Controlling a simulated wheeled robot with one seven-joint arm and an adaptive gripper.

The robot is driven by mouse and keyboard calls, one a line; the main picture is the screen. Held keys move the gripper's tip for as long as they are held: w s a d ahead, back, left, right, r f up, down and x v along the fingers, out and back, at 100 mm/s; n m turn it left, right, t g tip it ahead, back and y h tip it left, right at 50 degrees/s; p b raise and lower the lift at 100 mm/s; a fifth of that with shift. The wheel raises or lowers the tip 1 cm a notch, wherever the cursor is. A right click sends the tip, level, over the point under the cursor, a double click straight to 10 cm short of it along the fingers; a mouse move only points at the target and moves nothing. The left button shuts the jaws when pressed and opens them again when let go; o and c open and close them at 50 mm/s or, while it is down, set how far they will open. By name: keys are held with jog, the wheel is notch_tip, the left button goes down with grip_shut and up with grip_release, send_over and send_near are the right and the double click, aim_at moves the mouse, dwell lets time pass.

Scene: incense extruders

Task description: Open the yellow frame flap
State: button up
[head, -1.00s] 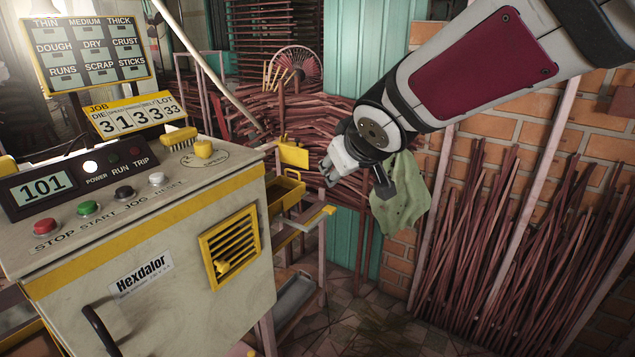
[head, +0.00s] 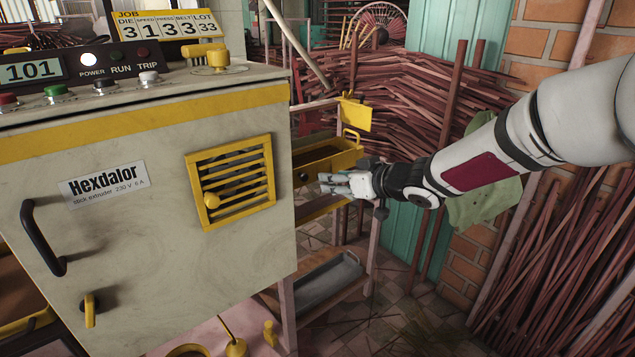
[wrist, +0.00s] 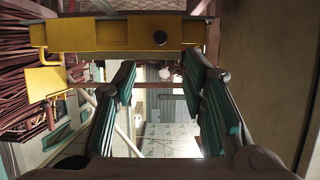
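The yellow frame flap (head: 205,213) is a slatted yellow square on the front of the cream Hexdalor machine (head: 130,240). It looks flush with the panel, and a round yellow knob sits at its lower left. My gripper (head: 328,184) is to the right of the flap, past the machine's right edge and apart from the flap. In the wrist view my gripper (wrist: 160,75) has its two dark, teal-padded fingers spread, with nothing between them. I cannot make out the flap in the wrist view.
A black handle (head: 38,240) and yellow latch (head: 90,310) are on the front. Stick bundles (head: 430,105) stand behind. Floor shows at lower right.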

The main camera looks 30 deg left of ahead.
aim_at(305, 178)
jog(key=b+x, duration=0.2)
jog(key=x, duration=0.9)
jog(key=shift+w+a+f, duration=0.15)
jog(key=shift+a+f, duration=0.05)
jog(key=shift+a, duration=0.05)
grip_shut()
